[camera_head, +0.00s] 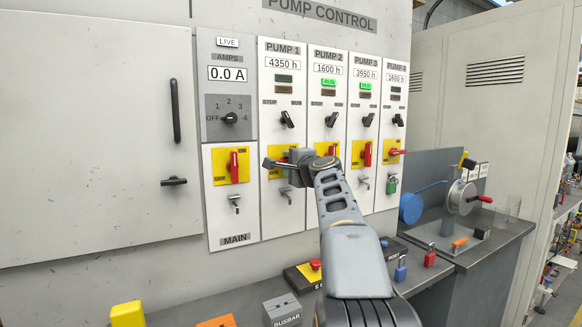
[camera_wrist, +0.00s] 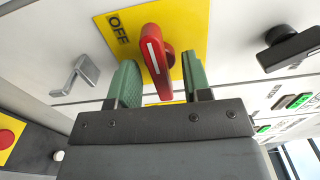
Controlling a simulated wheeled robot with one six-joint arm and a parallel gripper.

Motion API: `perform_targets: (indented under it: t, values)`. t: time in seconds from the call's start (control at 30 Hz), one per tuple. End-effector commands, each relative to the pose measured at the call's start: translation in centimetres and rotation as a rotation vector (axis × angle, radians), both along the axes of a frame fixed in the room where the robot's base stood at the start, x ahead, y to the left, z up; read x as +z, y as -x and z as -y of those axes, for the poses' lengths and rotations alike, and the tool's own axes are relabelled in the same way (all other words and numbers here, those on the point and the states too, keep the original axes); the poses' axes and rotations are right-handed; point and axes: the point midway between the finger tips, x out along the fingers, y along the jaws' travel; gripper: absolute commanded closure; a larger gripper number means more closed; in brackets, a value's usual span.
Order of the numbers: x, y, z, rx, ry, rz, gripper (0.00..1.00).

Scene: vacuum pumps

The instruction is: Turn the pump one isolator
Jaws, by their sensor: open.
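The pump one isolator is a red handle (camera_wrist: 156,58) with a white line, on a yellow plate (camera_wrist: 187,22) marked OFF in the wrist view. In the head view its yellow plate (camera_head: 278,153) shows under PUMP 1, with the handle hidden behind my gripper. My gripper (camera_wrist: 160,82) is open, its two green-padded fingers on either side of the red handle. A gap shows on each side, wider at the right finger; contact is hard to judge. In the head view my gripper (camera_head: 288,164) is up at the pump one column.
A metal hasp (camera_wrist: 75,75) and black selector knob (camera_wrist: 288,48) flank the isolator. The main isolator (camera_head: 234,167) stands upright to the left; pump four's handle (camera_head: 397,152) lies sideways above a green padlock (camera_head: 392,185). Below is a bench with an emergency stop (camera_head: 314,266) and padlocks.

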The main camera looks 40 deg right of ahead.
Motion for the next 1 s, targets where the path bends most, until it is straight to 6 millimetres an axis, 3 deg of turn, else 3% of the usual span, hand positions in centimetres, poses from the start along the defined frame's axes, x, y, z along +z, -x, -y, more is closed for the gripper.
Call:
perform_targets:
  t: [1.0]
  values:
    - [0.0, 2.0, -0.3, 0.000, -0.003, 0.000, 0.55]
